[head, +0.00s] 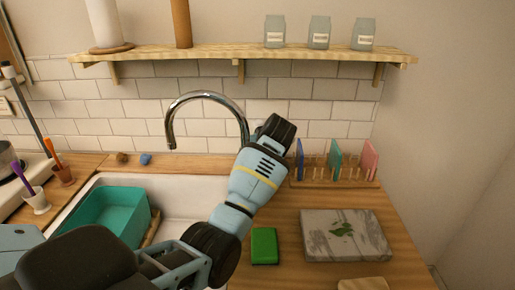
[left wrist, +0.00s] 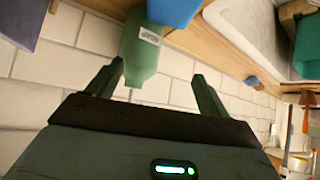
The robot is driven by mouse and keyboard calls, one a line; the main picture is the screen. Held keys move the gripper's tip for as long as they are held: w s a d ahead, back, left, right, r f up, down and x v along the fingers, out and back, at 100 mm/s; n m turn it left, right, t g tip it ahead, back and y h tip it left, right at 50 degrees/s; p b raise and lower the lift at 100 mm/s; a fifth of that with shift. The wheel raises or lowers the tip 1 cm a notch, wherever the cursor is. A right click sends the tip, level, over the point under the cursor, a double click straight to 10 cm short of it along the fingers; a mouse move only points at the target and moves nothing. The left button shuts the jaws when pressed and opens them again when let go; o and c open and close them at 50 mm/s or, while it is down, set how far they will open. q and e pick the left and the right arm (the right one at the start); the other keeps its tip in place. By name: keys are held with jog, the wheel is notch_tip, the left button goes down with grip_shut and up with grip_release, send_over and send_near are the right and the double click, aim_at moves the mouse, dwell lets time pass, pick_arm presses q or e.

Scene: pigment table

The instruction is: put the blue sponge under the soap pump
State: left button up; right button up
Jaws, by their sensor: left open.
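My left gripper (left wrist: 159,71) is open. In the left wrist view a green bottle with a soap label (left wrist: 142,50), probably the soap pump, shows between and beyond the fingers, nearer the left one; I cannot tell whether they touch it. A blue block (left wrist: 174,10), probably the blue sponge, is beside the bottle and cut off by the top edge. In the head view my left gripper (head: 277,130) is at the back of the counter, left of the rack; bottle and blue block are hidden behind my arm there. My right gripper is not in view.
A rack (head: 335,172) holds blue, teal and pink boards. A green block (head: 264,246) and a marble slab (head: 345,236) lie on the counter. The tap (head: 205,95) arches left of my gripper. A teal basin (head: 105,212) sits in the sink. A shelf (head: 240,54) hangs above.

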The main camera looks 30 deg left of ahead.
pick_arm(q)
jog(key=p+v, duration=0.1)
jog(key=v, duration=1.1)
jog(key=shift+r+p, duration=0.3)
jog(key=shift+r, duration=0.3)
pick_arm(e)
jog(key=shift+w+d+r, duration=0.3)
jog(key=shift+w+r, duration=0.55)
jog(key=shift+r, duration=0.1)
pick_arm(q)
jog(key=shift+d+f, duration=0.1)
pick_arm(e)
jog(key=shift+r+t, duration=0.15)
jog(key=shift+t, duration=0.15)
